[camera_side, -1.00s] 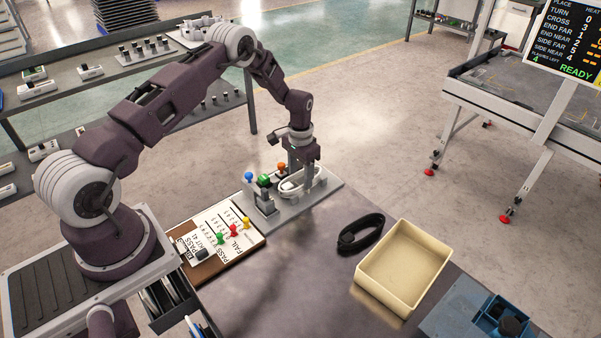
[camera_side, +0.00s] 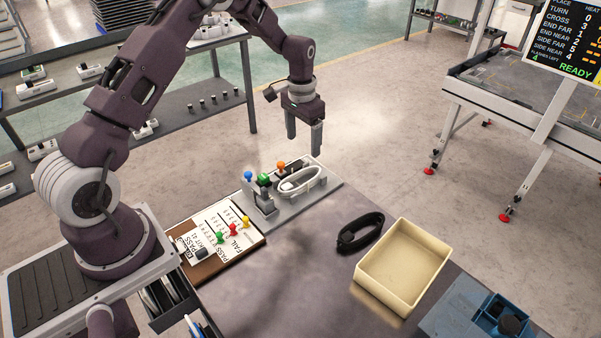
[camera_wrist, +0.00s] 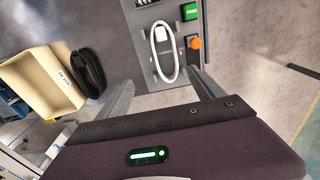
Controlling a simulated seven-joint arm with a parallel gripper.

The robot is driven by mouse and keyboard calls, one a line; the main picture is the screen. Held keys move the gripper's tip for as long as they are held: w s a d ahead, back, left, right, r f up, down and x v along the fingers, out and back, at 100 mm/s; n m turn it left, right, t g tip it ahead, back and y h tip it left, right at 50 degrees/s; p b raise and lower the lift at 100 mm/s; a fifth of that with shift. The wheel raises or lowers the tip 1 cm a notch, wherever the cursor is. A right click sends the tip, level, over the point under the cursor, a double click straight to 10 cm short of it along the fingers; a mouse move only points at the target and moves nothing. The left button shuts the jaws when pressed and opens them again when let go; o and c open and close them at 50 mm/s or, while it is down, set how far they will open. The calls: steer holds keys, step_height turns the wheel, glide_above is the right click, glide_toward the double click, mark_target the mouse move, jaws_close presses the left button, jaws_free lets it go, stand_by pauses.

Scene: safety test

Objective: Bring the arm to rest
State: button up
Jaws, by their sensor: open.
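My gripper (camera_side: 304,138) is open and empty, raised above the grey test fixture (camera_side: 325,190) at the far edge of the table. Its two fingers point down, clear of everything. In the wrist view my gripper (camera_wrist: 160,95) shows both fingers spread apart. A white looped cable (camera_side: 302,182) lies on the fixture, apart from the fingers. It also shows in the wrist view (camera_wrist: 154,52). The fixture carries a blue knob (camera_side: 248,176), a green button (camera_side: 264,180) and an orange knob (camera_side: 281,166).
A pass/fail board (camera_side: 222,232) with coloured pegs lies left of the fixture. A black coiled cable (camera_side: 361,232) and a cream bin (camera_side: 403,266) are to the right. A blue holder (camera_side: 500,318) is at the front right. The table's middle is clear.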

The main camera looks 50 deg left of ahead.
steer(key=s+d+r+t, duration=0.1)
steer(key=s+d+r, duration=0.25)
steer(key=r, duration=0.35)
steer(key=s+d+r+t, duration=0.1)
steer(key=s+d+r, duration=0.1)
steer(key=s+r, duration=0.35)
steer(key=s+d+r, duration=0.2)
steer(key=d+r, duration=0.1)
steer(key=r, duration=0.5)
steer(key=s+d+r+t, duration=0.1)
steer(key=s+d, duration=0.1)
steer(key=s, duration=0.9)
steer(key=s+d+r+t, duration=0.2)
steer(key=s+d, duration=0.1)
steer(key=s, duration=0.8)
steer(key=shift+d+r, duration=0.2)
